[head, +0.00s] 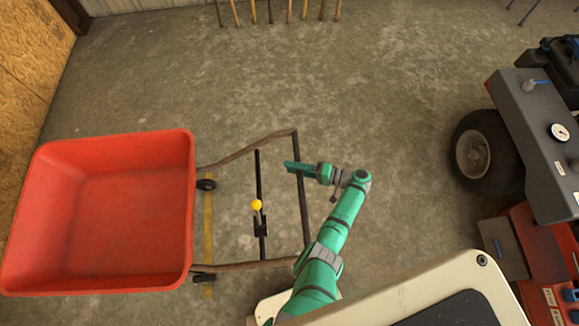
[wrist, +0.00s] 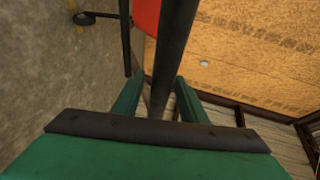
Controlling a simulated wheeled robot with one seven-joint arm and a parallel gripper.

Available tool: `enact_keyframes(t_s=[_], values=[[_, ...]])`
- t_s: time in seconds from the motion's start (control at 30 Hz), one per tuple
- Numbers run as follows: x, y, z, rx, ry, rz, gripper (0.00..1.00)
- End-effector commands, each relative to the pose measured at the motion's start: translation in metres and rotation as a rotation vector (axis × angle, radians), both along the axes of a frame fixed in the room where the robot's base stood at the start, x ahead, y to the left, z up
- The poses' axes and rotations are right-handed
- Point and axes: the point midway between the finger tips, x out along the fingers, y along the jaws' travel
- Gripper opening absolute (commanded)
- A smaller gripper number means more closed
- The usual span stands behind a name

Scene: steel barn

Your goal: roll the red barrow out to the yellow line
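The red barrow (head: 105,215) stands at the left in the head view, its tub empty and its dark handle frame reaching right. A yellow-knobbed lever (head: 257,205) sits on the frame's inner bar. The yellow line (head: 208,235) runs on the floor beneath the frame, just right of the tub, near the small wheels. My gripper (head: 299,169) is at the frame's right-end crossbar (head: 303,205). In the wrist view, the dark bar (wrist: 174,45) passes between the green fingers of my gripper (wrist: 158,90), which stand apart with a gap beside it. The tub's red edge (wrist: 146,15) shows at the top.
A grey and red machine (head: 540,140) with a large black tyre (head: 485,152) stands at the right. Several wooden-handled tools (head: 270,10) stand along the back wall. A board wall (head: 30,70) is close behind the tub. Floor between frame and machine is clear.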

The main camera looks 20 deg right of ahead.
Motion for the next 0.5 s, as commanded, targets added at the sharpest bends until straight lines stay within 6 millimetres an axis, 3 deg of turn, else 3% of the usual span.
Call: enact_keyframes(t_s=[0.3,0.5], values=[[-0.035,-0.048,0.011,-0.001,0.0,-0.004,0.39],[-0.05,-0.066,0.015,0.0,0.001,-0.002,0.39]])
